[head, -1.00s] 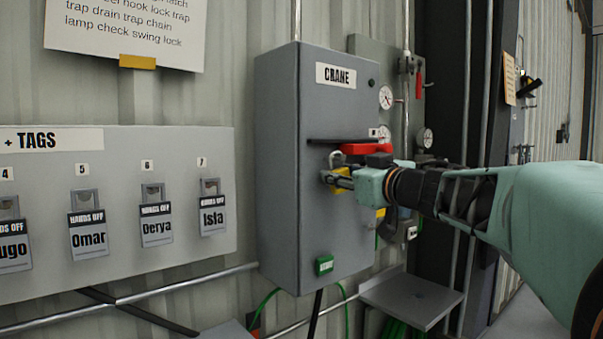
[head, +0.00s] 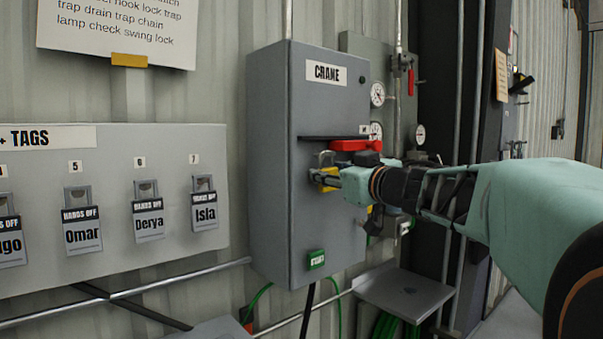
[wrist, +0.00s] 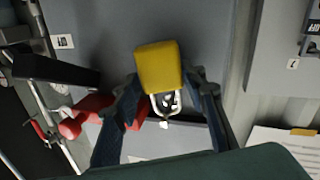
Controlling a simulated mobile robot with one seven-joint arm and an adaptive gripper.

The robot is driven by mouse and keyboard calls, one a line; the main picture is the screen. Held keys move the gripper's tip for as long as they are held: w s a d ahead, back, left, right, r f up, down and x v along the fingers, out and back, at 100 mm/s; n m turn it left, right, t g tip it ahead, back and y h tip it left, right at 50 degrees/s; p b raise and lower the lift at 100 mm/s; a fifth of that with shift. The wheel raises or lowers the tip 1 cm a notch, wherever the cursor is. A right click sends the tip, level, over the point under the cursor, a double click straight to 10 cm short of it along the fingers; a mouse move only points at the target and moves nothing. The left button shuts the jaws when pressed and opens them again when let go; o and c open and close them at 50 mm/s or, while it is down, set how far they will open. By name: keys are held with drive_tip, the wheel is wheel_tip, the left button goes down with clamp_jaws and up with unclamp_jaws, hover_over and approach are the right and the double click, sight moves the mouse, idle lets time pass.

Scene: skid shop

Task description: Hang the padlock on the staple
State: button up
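The yellow padlock (head: 321,180) is upright at the front of the grey CRANE box, just below the red handle. In the wrist view the padlock (wrist: 160,66) sits between my two fingertips, with its pale shackle (wrist: 178,104) extending toward the red handle's side. My gripper (head: 333,178) reaches in from the right and is closed on the padlock's sides; it also shows in the wrist view (wrist: 160,84). A small pale metal piece, perhaps the staple, shows by the shackle's bend. I cannot tell whether the shackle passes around it.
A board of named padlocks (head: 110,255) is to the left. Gauges (head: 377,94) and pipes stand behind at right. A small grey shelf (head: 410,292) is below.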

drive_tip(key=shift+o, duration=1.4)
drive_tip(key=shift+s, duration=0.1)
drive_tip(key=v, duration=0.8)
drive_tip(key=shift+r, duration=0.2)
